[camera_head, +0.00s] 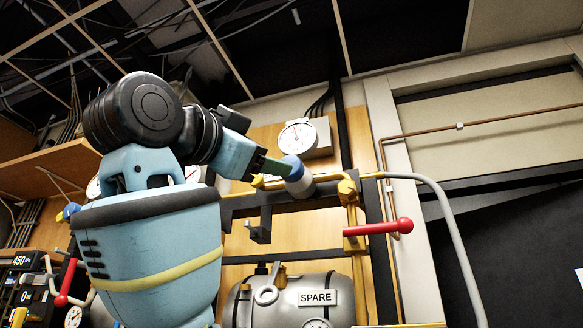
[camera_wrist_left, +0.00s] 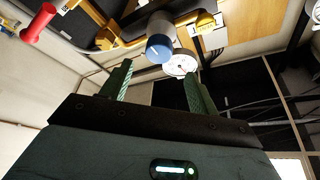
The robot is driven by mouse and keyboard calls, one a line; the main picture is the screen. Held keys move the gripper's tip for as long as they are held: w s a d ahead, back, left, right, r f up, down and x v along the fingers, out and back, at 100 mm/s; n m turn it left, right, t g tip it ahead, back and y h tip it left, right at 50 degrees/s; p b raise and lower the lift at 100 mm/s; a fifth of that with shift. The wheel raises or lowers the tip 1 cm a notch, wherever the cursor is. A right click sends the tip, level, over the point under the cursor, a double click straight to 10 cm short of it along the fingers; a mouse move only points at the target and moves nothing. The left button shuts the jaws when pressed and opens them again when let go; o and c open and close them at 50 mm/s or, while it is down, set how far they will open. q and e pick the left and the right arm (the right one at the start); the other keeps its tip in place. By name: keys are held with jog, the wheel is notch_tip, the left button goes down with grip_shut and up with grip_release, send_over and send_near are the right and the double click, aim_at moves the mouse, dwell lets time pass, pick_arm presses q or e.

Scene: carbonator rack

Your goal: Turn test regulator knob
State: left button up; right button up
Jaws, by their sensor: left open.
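A grey knob with a blue cap (camera_head: 299,180) sits on the yellow pipework below a round white gauge (camera_head: 298,136). It looks like the regulator knob, but no label on it is readable. My left gripper (camera_head: 280,168) is at the knob's left in the head view, its green finger overlapping or very near the blue cap. In the left wrist view the knob (camera_wrist_left: 160,42) lies just beyond the fingertips, roughly centred between the two open green fingers (camera_wrist_left: 158,72). Nothing is between them. Contact cannot be told. My right gripper is not in view.
A red-handled valve (camera_head: 380,228) sticks out to the right below the knob. A grey hose (camera_head: 447,215) curves down beside it. A silver tank labelled SPARE (camera_head: 300,300) stands below. A dark bracket (camera_head: 262,227) hangs left of the knob.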

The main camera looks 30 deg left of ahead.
aim_at(289, 178)
pick_arm(q)
jog(key=x, duration=0.8)
jog(key=shift+w+f, duration=0.15)
jog(key=c, duration=0.9)
jog(key=shift+m, duration=0.3)
jog(key=shift+c, duration=0.3)
